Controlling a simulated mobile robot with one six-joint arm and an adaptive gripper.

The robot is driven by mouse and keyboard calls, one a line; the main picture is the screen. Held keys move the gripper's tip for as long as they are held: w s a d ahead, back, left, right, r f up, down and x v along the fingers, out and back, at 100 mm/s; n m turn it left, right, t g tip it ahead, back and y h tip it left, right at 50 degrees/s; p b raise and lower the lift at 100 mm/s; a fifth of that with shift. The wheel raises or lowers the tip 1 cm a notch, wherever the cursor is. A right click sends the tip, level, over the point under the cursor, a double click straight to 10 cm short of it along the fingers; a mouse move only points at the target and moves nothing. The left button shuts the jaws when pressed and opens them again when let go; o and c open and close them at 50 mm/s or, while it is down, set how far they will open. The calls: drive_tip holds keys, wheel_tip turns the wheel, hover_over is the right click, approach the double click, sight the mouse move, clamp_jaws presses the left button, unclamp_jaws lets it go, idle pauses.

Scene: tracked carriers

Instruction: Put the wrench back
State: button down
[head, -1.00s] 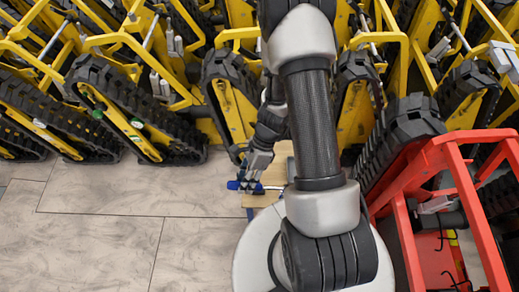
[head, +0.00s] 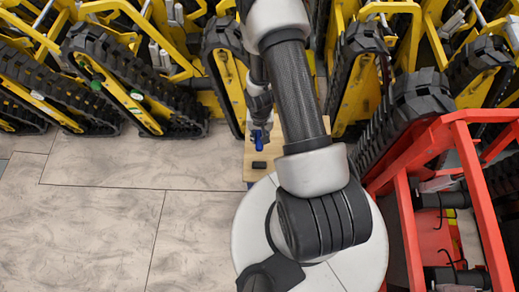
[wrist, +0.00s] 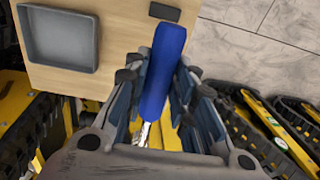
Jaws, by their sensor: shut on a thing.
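The wrench, a tool with a blue handle (wrist: 163,75) and a thin metal shaft, is held between the fingers of my gripper (wrist: 160,88). In the wrist view its handle points up the picture and the shaft runs down toward the palm. In the head view the blue handle (head: 259,139) shows below my gripper (head: 260,128), over a small wooden table (head: 249,172). I cannot tell its height above the table. The shaft's end is hidden in the wrist view.
On the wooden table lie a grey square tray (wrist: 97,45), which looks empty, and a small dark block (head: 259,165). Yellow carriers with black tracks (head: 150,95) stand behind. A red frame (head: 405,230) stands at the right. The floor (head: 90,225) at left is clear.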

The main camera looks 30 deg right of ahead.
drive_tip(key=shift+f+b, duration=4.3)
drive_tip(key=shift+f, duration=3.2)
drive_tip(key=shift+r, duration=0.1)
drive_tip(key=c, duration=1.3)
unclamp_jaws()
drive_tip(key=shift+c, duration=0.2)
